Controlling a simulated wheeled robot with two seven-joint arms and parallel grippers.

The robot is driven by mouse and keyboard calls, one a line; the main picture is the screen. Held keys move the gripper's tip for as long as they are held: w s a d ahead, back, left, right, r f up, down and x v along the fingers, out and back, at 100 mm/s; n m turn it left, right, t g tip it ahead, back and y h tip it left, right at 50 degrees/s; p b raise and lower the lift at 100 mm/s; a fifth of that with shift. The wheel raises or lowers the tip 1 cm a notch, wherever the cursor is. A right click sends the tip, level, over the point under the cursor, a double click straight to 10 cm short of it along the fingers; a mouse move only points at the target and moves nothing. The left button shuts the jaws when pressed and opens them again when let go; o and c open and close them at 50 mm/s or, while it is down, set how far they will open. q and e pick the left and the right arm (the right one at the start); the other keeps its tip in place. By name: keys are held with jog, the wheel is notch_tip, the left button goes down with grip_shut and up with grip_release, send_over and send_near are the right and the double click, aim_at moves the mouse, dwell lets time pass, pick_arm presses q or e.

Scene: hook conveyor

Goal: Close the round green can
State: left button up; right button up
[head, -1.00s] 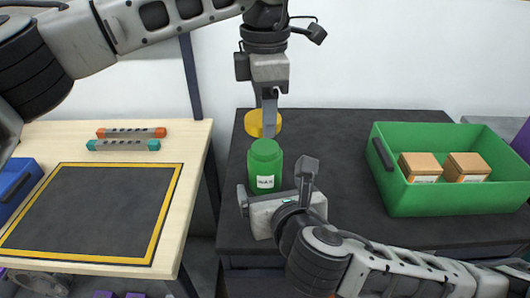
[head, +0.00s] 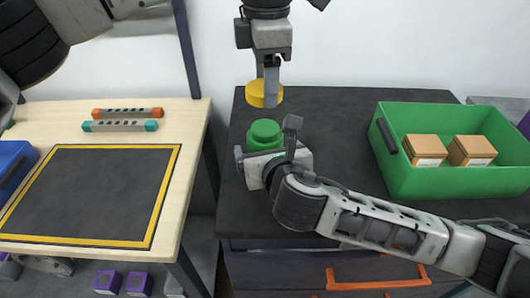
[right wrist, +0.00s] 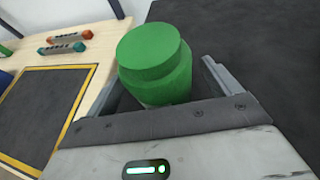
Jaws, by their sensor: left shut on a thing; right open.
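The round green can (head: 265,133) stands upright on the dark table, its top uncapped by the yellow lid. In the right wrist view the can (right wrist: 156,62) stands between the two fingers of my right gripper (right wrist: 158,88), which is open around it; I cannot tell if either finger touches it. In the head view my right gripper (head: 265,152) hides the can's lower part and label. My left gripper (head: 268,80) is shut on the round yellow lid (head: 260,97), holding it in the air, above and slightly behind the can in the picture.
A green bin (head: 440,180) with two brown boxes (head: 424,149) stands to the right on the dark table (head: 330,115). A wooden table (head: 188,125) at left carries a yellow-framed dark mat (head: 90,195) and two capped rods (head: 127,112). A gap separates the tables.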

jog(key=shift+x, duration=0.95)
jog(key=c, duration=1.5)
pick_arm(q)
send_over(267, 127)
jog(key=shift+f, duration=2.5)
pick_arm(e)
jog(key=shift+o, duration=0.2)
pick_arm(q)
jog(key=shift+f, duration=0.9)
jog(key=shift+f, duration=0.5)
